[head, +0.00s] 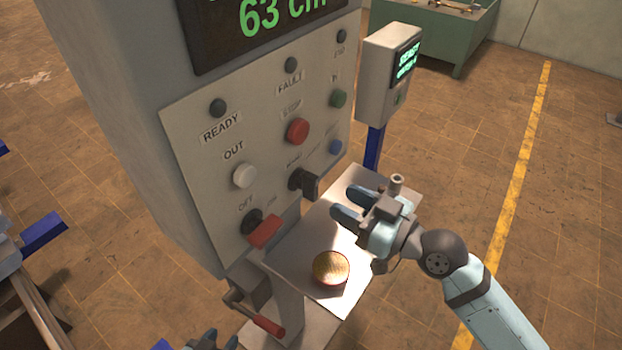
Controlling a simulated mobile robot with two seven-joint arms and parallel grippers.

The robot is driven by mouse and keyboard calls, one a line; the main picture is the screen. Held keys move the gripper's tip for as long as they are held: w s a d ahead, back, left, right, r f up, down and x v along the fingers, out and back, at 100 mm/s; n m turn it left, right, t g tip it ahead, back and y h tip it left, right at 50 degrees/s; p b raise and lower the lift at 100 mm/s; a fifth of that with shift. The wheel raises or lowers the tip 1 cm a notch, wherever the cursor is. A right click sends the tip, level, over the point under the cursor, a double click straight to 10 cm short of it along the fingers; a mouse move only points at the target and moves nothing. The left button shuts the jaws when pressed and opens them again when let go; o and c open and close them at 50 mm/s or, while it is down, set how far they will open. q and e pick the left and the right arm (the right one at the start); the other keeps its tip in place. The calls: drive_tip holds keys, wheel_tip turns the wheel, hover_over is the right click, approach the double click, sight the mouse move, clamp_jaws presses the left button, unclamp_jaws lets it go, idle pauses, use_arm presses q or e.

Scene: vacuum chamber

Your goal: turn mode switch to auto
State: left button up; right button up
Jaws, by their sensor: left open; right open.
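The mode switch appears to be the black rotary knob (303,182) on the sloping control panel (200,165), with a small label above it that is too blurred to read surely. Its grip stands out from the panel. My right gripper (347,204) is open and empty, just right of this knob and apart from it. Its two dark fingertips point left toward the panel. My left gripper (218,341) is only partly in view at the bottom edge, below the panel, and is open.
A red-handled OFF/ON switch (264,231), white OUT button (244,175), red STOP button (297,131), and green (338,98) and blue (336,147) buttons surround the knob. A shelf (290,245) below holds a round brass-coloured disc (331,267). A red-handled crank (268,325) juts out beneath.

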sight(317, 187)
drive_tip(key=p+x, duration=0.1)
drive_tip(key=x, duration=0.7)
drive_tip(key=shift+w, duration=0.1)
drive_tip(key=c, duration=0.7)
